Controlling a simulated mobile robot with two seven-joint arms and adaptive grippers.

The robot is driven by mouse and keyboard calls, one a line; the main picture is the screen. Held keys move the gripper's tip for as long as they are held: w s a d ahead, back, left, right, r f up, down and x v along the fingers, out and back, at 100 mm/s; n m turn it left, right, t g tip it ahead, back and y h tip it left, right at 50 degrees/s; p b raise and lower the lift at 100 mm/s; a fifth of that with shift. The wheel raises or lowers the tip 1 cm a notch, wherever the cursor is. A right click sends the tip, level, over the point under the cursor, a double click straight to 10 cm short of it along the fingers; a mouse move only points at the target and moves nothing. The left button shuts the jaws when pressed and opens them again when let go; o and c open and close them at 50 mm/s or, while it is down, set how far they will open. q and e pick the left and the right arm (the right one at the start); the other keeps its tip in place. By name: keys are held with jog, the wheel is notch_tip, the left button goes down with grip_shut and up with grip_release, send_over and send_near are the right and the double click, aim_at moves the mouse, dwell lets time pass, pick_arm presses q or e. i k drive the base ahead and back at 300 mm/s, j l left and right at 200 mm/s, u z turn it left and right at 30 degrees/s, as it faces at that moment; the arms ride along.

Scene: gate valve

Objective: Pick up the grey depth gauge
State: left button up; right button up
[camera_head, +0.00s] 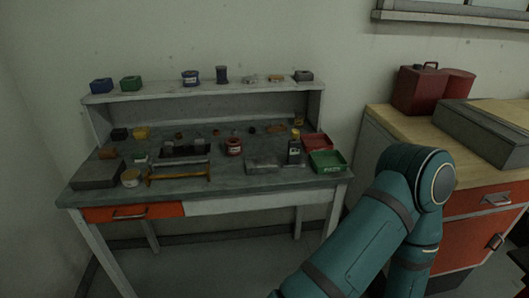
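A workbench (225,179) stands against the wall with many small items on its top. I cannot single out the grey depth gauge for sure; the items are small and dim. A low dark grey piece (185,149) lies mid-bench, behind an orange-framed tool (178,173). A flat grey piece (262,166) lies to the right of it, near the front. A dark upright item with a pale label (294,153) stands beside that. My teal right arm is at the lower right, in front of the bench's right side; its gripper is not visible. My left gripper is not visible either.
A green bin (327,162) and a red bin (317,142) sit at the bench's right end. A dark grey block (97,175) and a round tin (131,178) are at the left. A raised shelf (205,90) holds several items. A wooden-topped cabinet (398,123) stands right.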

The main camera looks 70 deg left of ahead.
aim_at(293, 160)
jog(key=u, duration=1.6)
jog(key=k+j, duration=0.05)
